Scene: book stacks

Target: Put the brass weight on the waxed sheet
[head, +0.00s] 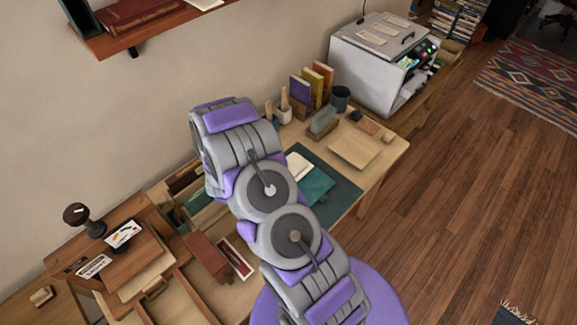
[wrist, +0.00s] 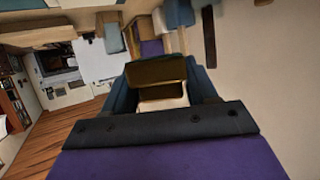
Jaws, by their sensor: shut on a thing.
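In the wrist view my gripper (wrist: 161,88) has its dark blue jaws closed on a dark, brass-coloured block, the brass weight (wrist: 156,70). It is held clear, with a pale patch below it in the picture. In the head view my arm covers the gripper and the weight. I cannot tell for certain which piece is the waxed sheet. A flat tan square (head: 355,146) lies on the bench's right part, and a pale sheet (head: 299,165) lies partly behind my arm.
The wooden bench (head: 391,150) runs along the wall. A green mat (head: 345,195) with a teal folder (head: 316,186) is mid-bench. Upright books (head: 301,92), a dark cup (head: 340,98) and a grey machine (head: 372,65) stand behind. A wall shelf (head: 135,32) hangs upper left.

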